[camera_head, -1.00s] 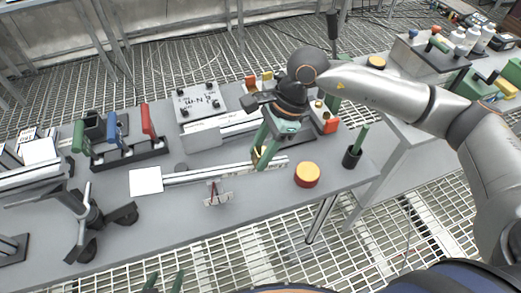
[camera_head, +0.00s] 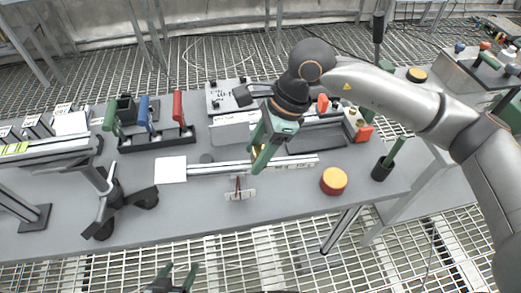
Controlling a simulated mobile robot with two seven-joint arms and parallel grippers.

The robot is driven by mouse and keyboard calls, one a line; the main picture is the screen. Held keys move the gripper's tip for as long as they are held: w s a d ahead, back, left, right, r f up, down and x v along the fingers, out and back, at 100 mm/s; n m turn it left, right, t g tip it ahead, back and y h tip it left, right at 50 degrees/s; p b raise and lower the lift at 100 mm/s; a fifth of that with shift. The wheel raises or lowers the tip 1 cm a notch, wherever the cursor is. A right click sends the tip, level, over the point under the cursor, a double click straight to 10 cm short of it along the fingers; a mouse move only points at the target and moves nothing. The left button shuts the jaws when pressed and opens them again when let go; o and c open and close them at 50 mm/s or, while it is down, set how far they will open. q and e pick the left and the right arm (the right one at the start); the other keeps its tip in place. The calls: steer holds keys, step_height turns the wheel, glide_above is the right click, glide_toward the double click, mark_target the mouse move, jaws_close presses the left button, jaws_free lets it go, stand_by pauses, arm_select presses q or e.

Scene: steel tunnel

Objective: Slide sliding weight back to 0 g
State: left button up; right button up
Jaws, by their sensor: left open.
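A long pale rail (camera_head: 215,169) with a scale lies on the grey table, a white square plate (camera_head: 171,169) at its left end. A small brass piece, apparently the sliding weight (camera_head: 257,154), shows between the green fingers of my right gripper (camera_head: 260,157), about mid-rail. The fingers hide most of it and appear closed on it. The scale marks are too small to read. My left gripper (camera_head: 180,279) is open and empty at the bottom edge, in front of the table.
A red-yellow round knob (camera_head: 333,180) and a dark cup with a green stick (camera_head: 382,169) stand to the right. A small red-handled item (camera_head: 240,192) is just before the rail. Coloured handles in a black rack (camera_head: 157,139) and a grey box (camera_head: 230,97) stand behind.

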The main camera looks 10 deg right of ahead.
steer(key=shift+o, duration=1.1)
steer(key=shift+d+f, duration=0.1)
steer(key=v, duration=1.2)
steer(key=shift+r+b, duration=0.3)
